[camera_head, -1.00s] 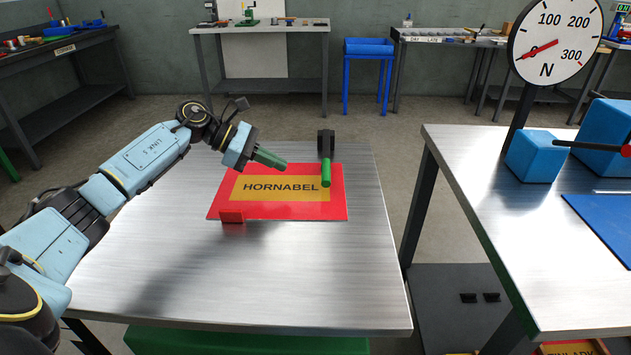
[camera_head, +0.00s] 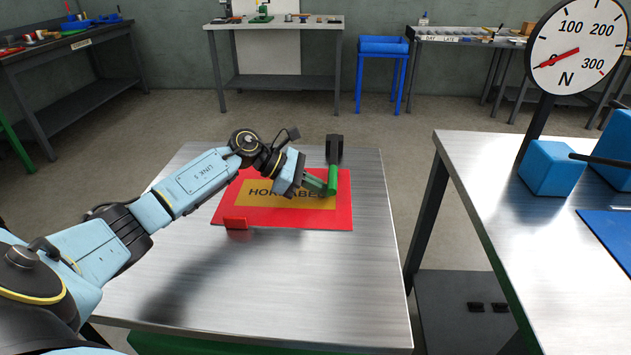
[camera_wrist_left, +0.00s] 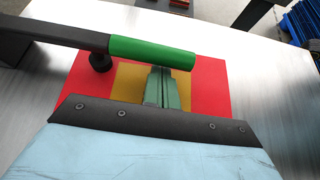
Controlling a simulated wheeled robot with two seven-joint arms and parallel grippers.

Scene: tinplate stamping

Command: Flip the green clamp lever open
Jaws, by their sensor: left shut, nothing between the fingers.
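The clamp (camera_head: 334,149) is black and stands at the back edge of a red plate. Its lever's green handle (camera_head: 332,180) reaches out over the plate, and in the wrist view the handle (camera_wrist_left: 150,52) lies flat at the end of a black bar (camera_wrist_left: 55,33). A black foot (camera_wrist_left: 101,62) under the bar appears to meet the plate. My left gripper (camera_head: 318,184) is shut and empty, with its green fingertips right at the handle's left side. In the wrist view the fingertips (camera_wrist_left: 161,72) reach the handle's edge, partly under it; contact is unclear. My right gripper is out of view.
The red plate (camera_head: 232,212) has a yellow HORNABEL label and a small red block (camera_head: 236,223) at its front corner. The metal table (camera_head: 300,285) around it is clear. A second table (camera_head: 470,190) on the right carries blue boxes and a dial (camera_head: 566,75).

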